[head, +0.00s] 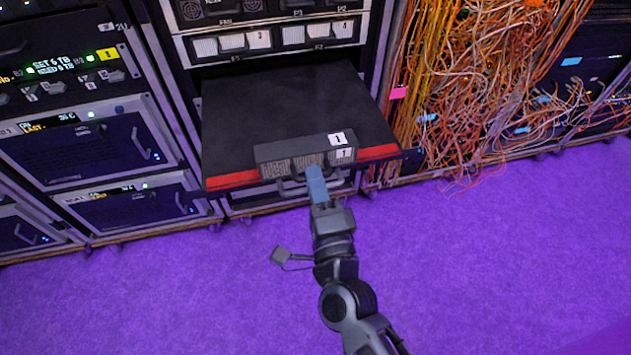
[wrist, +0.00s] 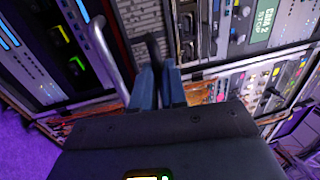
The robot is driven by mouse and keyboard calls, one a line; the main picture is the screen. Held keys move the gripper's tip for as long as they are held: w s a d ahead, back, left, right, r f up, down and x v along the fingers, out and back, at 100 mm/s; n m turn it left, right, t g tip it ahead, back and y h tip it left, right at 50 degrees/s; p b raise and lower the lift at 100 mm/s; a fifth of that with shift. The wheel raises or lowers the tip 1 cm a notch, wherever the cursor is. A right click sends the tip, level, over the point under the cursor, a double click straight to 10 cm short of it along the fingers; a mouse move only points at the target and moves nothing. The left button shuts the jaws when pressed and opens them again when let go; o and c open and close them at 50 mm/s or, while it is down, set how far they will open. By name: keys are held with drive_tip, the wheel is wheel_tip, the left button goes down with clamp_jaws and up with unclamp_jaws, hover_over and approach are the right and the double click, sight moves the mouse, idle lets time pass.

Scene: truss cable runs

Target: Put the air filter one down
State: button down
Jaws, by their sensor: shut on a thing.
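Air filter one (head: 272,153) is a dark grey box with a ribbed front, a front handle and white "1" labels. In the head view it is over the front edge of a black pull-out shelf (head: 290,100) and hides the middle of the shelf's red front strip (head: 245,182). I cannot tell whether it rests on the shelf or is held just above. My gripper (head: 314,178), with blue fingers, is shut on the filter's handle from the front. In the wrist view the fingers (wrist: 159,82) close on a dark bar before a grey ribbed face (wrist: 145,22).
The shelf behind the filter is bare. Server racks (head: 90,150) stand at left; tangled orange cables (head: 490,80) hang at right. The purple floor (head: 500,270) in front is clear.

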drive_tip(key=c, duration=1.2)
unclamp_jaws()
drive_tip(key=shift+o, duration=0.2)
drive_tip(key=v, duration=1.2)
drive_tip(key=shift+b, duration=0.3)
drive_tip(key=shift+r, duration=0.15)
